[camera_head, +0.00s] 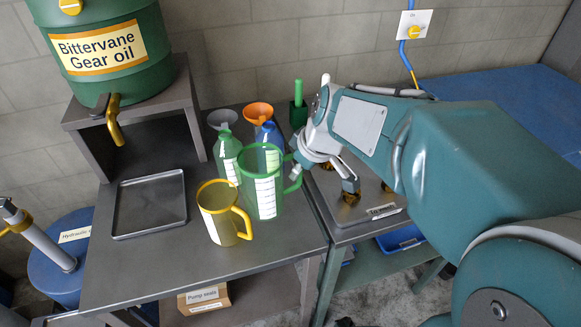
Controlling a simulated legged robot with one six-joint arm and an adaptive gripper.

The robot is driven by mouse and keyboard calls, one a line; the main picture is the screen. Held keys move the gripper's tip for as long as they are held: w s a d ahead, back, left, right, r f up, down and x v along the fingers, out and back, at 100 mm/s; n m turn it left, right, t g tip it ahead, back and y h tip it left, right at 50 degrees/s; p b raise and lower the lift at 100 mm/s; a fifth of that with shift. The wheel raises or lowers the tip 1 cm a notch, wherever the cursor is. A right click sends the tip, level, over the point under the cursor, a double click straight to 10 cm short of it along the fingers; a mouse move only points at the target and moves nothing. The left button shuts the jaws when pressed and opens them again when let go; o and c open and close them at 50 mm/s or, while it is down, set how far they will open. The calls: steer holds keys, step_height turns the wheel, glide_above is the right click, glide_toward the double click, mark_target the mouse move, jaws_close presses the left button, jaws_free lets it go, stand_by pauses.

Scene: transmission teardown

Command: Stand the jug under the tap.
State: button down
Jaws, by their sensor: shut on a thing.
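A green-rimmed clear jug (263,183) stands upright at the bench's right side, well right of the tap. A yellow jug (222,213) with its handle to the right stands in front of it. My gripper (299,172) is at the green jug's right side, shut on its handle; the fingers are partly hidden. I cannot tell whether the green jug touches the bench.
An empty drip tray (151,236) lies below and right of the tap. A green bottle with a grey funnel (222,119) and a blue bottle with an orange funnel (258,112) stand close behind the jugs. A metal-topped unit (378,208) is at right. Bare bench lies in front.

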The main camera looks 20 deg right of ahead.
steer(key=s+d+r, duration=0.1)
steer(key=s+r, duration=0.2)
steer(key=s, duration=0.4)
steer(key=shift+s+r, duration=0.15)
steer(key=shift+s, duration=0.15)
